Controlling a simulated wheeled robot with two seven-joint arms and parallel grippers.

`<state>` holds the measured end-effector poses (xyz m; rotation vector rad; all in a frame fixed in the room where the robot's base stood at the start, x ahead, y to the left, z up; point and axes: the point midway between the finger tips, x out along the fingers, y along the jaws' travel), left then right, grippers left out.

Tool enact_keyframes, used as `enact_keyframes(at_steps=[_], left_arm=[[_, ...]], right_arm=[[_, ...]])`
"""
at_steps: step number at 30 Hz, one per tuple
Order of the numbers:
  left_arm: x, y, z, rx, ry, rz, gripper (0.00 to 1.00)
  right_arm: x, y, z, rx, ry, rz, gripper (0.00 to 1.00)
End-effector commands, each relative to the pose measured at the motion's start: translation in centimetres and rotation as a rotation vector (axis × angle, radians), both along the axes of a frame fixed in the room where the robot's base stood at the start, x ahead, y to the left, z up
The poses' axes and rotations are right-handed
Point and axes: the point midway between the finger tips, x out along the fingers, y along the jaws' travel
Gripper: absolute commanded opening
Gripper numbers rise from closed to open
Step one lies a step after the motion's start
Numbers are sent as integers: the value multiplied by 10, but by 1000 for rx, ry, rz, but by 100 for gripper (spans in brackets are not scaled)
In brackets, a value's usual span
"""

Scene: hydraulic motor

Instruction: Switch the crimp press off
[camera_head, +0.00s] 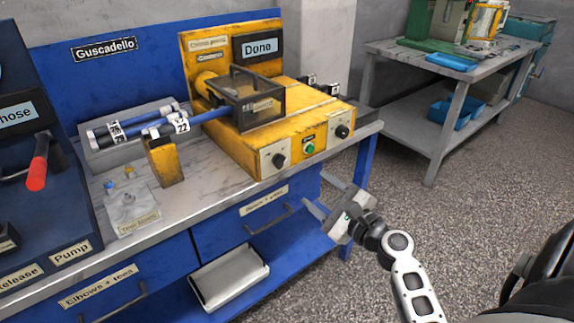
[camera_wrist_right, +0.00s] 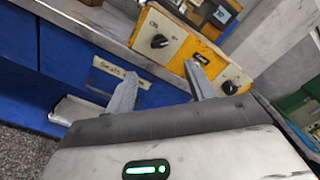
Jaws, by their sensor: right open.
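The yellow crimp press (camera_head: 235,110) stands on the blue workbench, with a display reading "Done" (camera_head: 258,47). Its front panel has a black knob at the left (camera_head: 278,160), a green button in the middle (camera_head: 309,147) and a black knob at the right (camera_head: 342,131). A blue hose (camera_head: 208,116) runs into its guarded opening. In the right wrist view the left knob (camera_wrist_right: 159,41) and right knob (camera_wrist_right: 230,87) show beyond the fingers. My right gripper (camera_head: 322,199) is open and empty, in front of and below the panel. My left gripper is out of view.
Drawers with handles (camera_head: 268,218) lie below the bench edge. A grey table (camera_head: 405,55) stands at the back right, with open floor before it.

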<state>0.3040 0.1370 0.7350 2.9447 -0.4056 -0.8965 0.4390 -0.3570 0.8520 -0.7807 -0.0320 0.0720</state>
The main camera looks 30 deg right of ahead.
Motion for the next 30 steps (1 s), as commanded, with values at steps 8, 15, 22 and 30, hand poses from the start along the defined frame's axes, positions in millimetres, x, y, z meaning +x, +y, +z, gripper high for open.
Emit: enact_keyframes(at_steps=[8,15,22,30], left_arm=[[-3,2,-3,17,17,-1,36],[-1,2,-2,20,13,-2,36],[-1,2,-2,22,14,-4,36],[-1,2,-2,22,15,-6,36]], right_arm=[[64,5,2,-2,-2,1,55],[103,8,1,-4,0,1,55],[117,10,0,-4,2,2,55],[118,10,0,-5,2,2,52]])
